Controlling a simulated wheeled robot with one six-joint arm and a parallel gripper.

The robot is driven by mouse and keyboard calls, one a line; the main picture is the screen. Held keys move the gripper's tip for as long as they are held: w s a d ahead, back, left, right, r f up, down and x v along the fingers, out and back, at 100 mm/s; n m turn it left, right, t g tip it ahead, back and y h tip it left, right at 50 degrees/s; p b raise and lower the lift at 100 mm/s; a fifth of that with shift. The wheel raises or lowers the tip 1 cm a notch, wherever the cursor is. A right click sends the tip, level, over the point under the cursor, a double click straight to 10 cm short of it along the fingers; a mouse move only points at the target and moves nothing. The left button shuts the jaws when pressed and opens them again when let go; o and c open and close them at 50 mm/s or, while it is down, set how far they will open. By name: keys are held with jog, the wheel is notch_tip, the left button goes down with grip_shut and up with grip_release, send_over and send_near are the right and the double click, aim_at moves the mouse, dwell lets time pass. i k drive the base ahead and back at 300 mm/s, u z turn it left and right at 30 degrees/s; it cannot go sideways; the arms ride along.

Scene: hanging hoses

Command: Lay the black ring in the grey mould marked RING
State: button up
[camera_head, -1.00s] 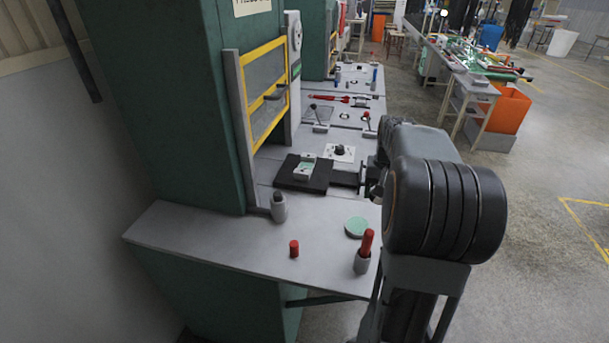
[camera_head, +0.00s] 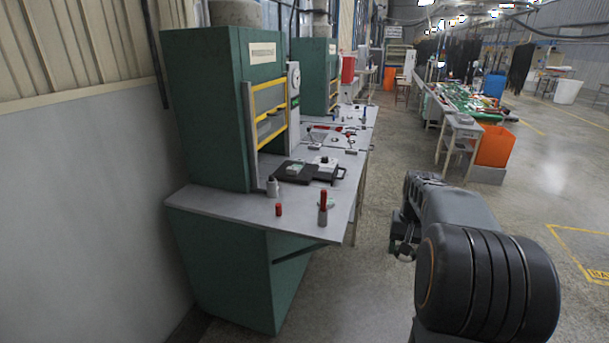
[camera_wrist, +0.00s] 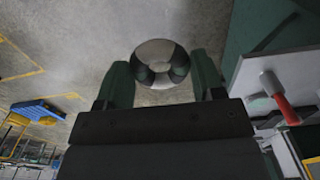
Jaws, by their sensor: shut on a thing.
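My gripper (camera_wrist: 155,78) is shut on a glossy round piece (camera_wrist: 160,63), which sits between its two fingertips in the wrist view. A white block with a dark round top (camera_head: 325,163) and a black plate bearing a small pale block (camera_head: 294,170) are on the bench. No RING marking is legible.
The grey bench (camera_head: 235,208) carries a short red cylinder (camera_head: 278,209), a red-handled tool in a grey holder (camera_head: 323,205) and a grey pot (camera_head: 272,187). Green presses (camera_head: 215,110) stand behind it. An orange bin (camera_head: 494,146) stands further back. The floor between is clear.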

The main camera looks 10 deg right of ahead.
aim_at(296, 169)
jog(key=z, duration=1.05)
jog(key=i, duration=3.55)
jog(key=u, duration=3.35)
